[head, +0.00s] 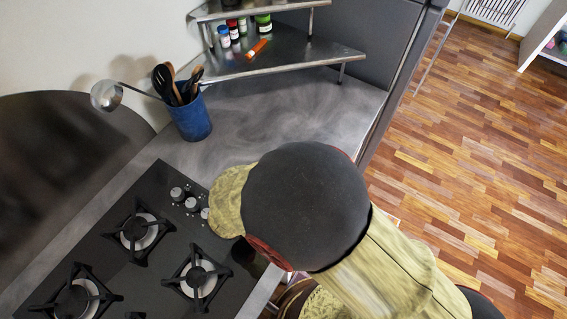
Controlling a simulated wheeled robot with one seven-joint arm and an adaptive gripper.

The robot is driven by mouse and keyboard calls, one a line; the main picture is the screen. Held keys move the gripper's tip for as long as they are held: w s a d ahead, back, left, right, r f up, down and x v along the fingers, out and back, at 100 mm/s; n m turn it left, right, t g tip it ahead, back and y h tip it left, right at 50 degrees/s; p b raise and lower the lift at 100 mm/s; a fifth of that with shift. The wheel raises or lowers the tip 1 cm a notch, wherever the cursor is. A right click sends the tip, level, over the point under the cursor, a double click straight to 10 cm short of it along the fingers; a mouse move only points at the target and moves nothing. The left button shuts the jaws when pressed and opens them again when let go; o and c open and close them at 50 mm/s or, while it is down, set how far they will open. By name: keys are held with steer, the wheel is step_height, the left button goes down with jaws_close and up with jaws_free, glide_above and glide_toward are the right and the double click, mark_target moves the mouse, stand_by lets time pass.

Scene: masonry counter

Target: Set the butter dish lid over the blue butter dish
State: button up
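I see no butter dish and no butter dish lid in the head view. My own arm, with a large dark rounded joint and worn yellowish links, fills the lower middle and covers part of the counter and the hob's right side. My gripper's fingers do not show, so I cannot see whether it holds anything. Whatever lies behind the arm is hidden.
A gas hob (165,235) with several burners and knobs is at lower left. A blue utensil pot (190,120) with a ladle stands on the grey counter (290,118). A metal corner shelf (290,62) holds small jars. Counter between pot and arm is clear. Wooden floor (480,150) lies right.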

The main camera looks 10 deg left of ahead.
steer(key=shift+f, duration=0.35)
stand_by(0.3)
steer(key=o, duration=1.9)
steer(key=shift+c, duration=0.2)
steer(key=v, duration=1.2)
